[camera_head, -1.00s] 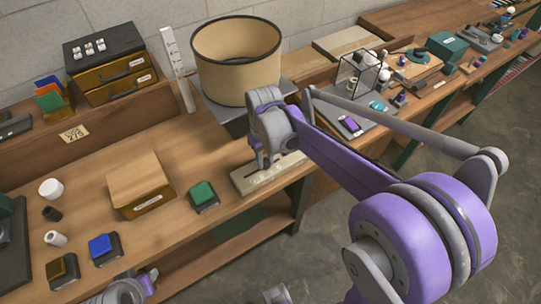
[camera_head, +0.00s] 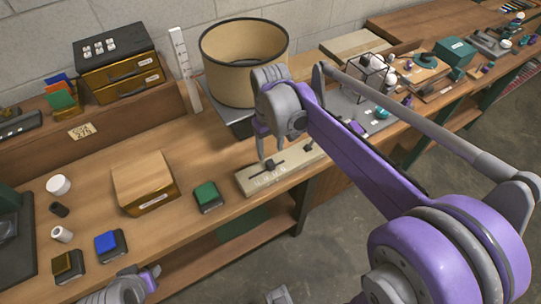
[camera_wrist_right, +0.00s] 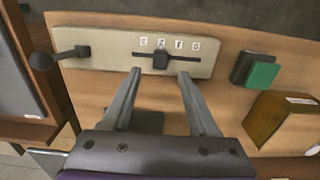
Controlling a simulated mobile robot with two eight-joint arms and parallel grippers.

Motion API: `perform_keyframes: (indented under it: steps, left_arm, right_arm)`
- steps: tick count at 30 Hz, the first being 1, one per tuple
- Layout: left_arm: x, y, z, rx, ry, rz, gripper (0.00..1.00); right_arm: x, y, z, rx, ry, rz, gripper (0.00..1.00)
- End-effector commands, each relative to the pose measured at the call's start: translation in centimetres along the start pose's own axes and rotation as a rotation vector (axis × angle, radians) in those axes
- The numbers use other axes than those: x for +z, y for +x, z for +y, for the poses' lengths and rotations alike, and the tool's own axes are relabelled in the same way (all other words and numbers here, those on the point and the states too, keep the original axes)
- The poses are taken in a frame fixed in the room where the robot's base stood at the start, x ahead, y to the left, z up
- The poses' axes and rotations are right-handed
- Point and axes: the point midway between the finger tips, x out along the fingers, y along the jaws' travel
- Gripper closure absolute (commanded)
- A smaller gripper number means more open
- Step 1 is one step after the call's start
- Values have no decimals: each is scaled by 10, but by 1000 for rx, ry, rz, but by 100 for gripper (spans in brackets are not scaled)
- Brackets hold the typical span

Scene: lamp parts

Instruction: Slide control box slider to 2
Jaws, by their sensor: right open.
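The control box (camera_head: 254,184) is a long beige block at the front edge of the bench, with a dark slot and a row of printed marks. Its dark slider knob (camera_wrist_right: 160,60) sits in the slot below the second mark from the left in the right wrist view; that mark looks like a 2. My right gripper (camera_wrist_right: 160,73) is open, its fingertips apart on either side of the knob, with nothing between them. In the head view my right gripper (camera_head: 270,150) is just above the box. My left gripper's fingers are not visible.
A black lever (camera_wrist_right: 65,55) sticks out of the box's other end. A green button block (camera_head: 206,196) and a wooden box (camera_head: 143,183) stand nearby on the bench. A large beige lampshade (camera_head: 242,70) stands behind my right gripper.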

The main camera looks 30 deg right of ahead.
Motion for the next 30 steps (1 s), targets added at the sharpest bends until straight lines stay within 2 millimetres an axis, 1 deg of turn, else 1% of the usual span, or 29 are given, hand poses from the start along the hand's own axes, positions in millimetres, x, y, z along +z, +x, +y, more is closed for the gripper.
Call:
perform_keyframes:
  steps: [1,3,6,9,13,26,29,30]
  left_arm:
    - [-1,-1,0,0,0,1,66]
    - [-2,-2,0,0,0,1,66]
    - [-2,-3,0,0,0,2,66]
    - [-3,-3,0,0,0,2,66]
    - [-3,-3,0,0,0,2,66]
    - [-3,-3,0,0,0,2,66]
    - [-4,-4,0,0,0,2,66]
    - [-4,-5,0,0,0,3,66]
  right_arm:
    - [0,-11,0,0,0,0,40]
    - [0,-23,0,0,0,0,40]
    - [0,-36,0,0,0,0,40]
    - [0,-43,0,0,0,0,40]
    - [0,-46,0,0,0,0,40]
    - [0,-45,0,0,0,0,40]
    - [5,-45,-2,2,1,13,40]
    - [10,-45,-4,4,3,27,40]
